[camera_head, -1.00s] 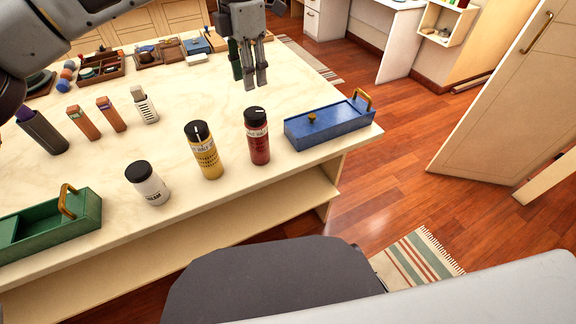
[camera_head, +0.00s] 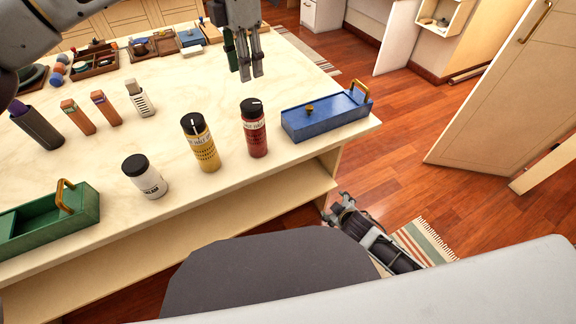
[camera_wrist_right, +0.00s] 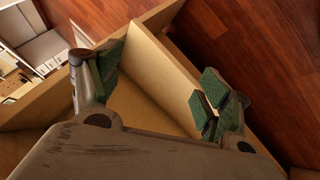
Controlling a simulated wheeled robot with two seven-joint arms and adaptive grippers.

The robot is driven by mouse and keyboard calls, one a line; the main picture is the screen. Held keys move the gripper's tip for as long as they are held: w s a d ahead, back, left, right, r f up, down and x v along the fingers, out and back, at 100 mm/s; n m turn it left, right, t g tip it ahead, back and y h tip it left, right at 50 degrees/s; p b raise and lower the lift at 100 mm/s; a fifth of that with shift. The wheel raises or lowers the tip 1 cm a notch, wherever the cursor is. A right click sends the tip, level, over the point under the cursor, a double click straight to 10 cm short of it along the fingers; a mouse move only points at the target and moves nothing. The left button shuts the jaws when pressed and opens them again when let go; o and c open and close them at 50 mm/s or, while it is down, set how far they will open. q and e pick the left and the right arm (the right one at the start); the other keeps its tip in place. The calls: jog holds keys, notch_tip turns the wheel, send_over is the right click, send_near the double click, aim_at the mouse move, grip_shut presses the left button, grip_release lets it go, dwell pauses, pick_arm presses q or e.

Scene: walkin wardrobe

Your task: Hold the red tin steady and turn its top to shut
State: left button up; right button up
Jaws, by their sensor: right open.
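The red tin (camera_head: 254,136) stands upright on the pale marble tabletop, near its front edge. Its black top (camera_head: 251,105) is seated on it and bears a white mark. My left gripper (camera_head: 245,76) hangs beyond the red tin, apart from it; its finger gap is unclear from this angle. My right gripper (camera_head: 336,206) is low beside the table's front right corner, below the tabletop and away from the tin. In the right wrist view my right gripper (camera_wrist_right: 160,88) is open and empty, its green pads wide apart. The tin does not show there.
A yellow tin (camera_head: 203,150) and white jar (camera_head: 146,180) stand left of the red tin; a blue box (camera_head: 318,119) is close on its right. A green box (camera_head: 35,226) sits front left. The table's wooden side and shelf (camera_head: 240,215) are near my right gripper.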

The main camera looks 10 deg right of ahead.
aim_at(256, 139)
jog(key=w+a+r+t+y, duration=0.1)
jog(key=a+r+t+y, duration=0.1)
jog(key=a+r, duration=0.2)
jog(key=w+a+r+t+y, duration=0.1)
jog(key=a+r, duration=0.4)
jog(key=r, duration=0.6)
jog(key=a+r+t+y, duration=0.3)
jog(key=a+r+y, duration=0.1)
jog(key=r, duration=0.3)
jog(key=shift+w+a+r+n+t, duration=0.3)
jog(key=shift+w+a+r+n, duration=0.1)
jog(key=shift+a, duration=0.05)
jog(key=a+r+y, duration=0.1)
jog(key=s+a+r+m+y, duration=0.1)
jog(key=a+r+m+y, duration=0.1)
jog(key=r, duration=0.1)
jog(key=shift+s+a+r+y, duration=0.1)
jog(key=shift+s+a+y, duration=0.2)
jog(key=shift+a, duration=0.05)
jog(key=shift+w+a, duration=0.1)
jog(key=shift+w, duration=0.05)
jog(key=shift+x, duration=6.7)
jog(key=shift+r, duration=0.1)
